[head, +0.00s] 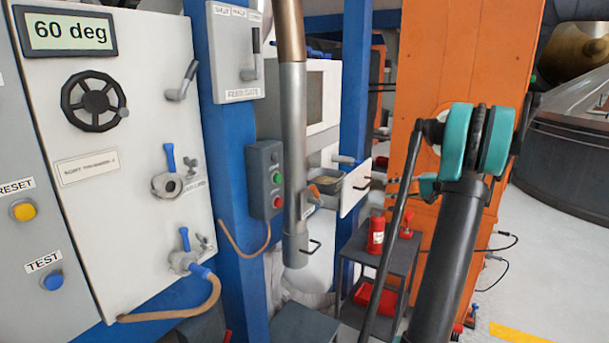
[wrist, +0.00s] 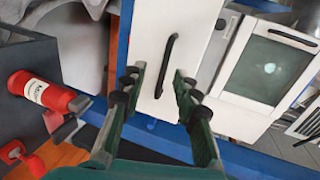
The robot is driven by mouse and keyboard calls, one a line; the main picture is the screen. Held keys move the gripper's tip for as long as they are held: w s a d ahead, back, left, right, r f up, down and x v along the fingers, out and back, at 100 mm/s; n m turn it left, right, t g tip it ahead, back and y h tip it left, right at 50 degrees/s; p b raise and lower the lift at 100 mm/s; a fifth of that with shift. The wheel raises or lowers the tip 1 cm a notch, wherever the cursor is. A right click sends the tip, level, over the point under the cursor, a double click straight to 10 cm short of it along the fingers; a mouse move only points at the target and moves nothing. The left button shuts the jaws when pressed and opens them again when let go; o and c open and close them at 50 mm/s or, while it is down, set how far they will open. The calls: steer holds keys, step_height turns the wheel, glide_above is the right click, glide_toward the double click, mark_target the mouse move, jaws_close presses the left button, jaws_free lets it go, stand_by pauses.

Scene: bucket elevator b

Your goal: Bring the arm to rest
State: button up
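My gripper (wrist: 158,78) shows in the wrist view with its two dark green fingers spread apart and nothing held between them. Past the fingertips is a white panel (wrist: 187,25) with a black bar handle (wrist: 166,62). The handle lies in the gap between the fingers as seen, but I cannot tell how far off it is. In the head view my arm (head: 455,240), dark with teal joints, reaches up on the right and bends over. A white drawer front (head: 352,190) with a black handle stands left of the arm.
A grey cart (head: 375,255) with a red bottle (head: 376,237) stands beside my arm; the bottle also shows in the wrist view (wrist: 42,92). An orange column (head: 455,60) rises behind the arm. A grey pipe (head: 294,150) and a control cabinet (head: 120,150) are left. Open floor (head: 550,240) lies right.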

steer(key=s+a+f+n+g+h, duration=0.1)
steer(key=s+a+f+g+h, duration=0.15)
steer(key=s+a+f, duration=0.45)
steer(key=s+a+f+n+g+h, duration=0.25)
steer(key=s+a, duration=0.55)
steer(key=a, duration=0.4)
steer(key=s+f+n+h, duration=0.1)
steer(key=s+f+h, duration=0.1)
steer(key=s, duration=0.4)
steer(key=s+a+f+n+h, duration=0.1)
steer(key=s+f+h, duration=0.1)
steer(key=s+f, duration=0.3)
steer(key=s+f+n+h, duration=0.1)
steer(key=s+f+h, duration=0.2)
steer(key=s, duration=0.6)
steer(key=shift+s+a+f+t, duration=0.15)
steer(key=shift+f+t, duration=0.25)
steer(key=shift+f, duration=0.1)
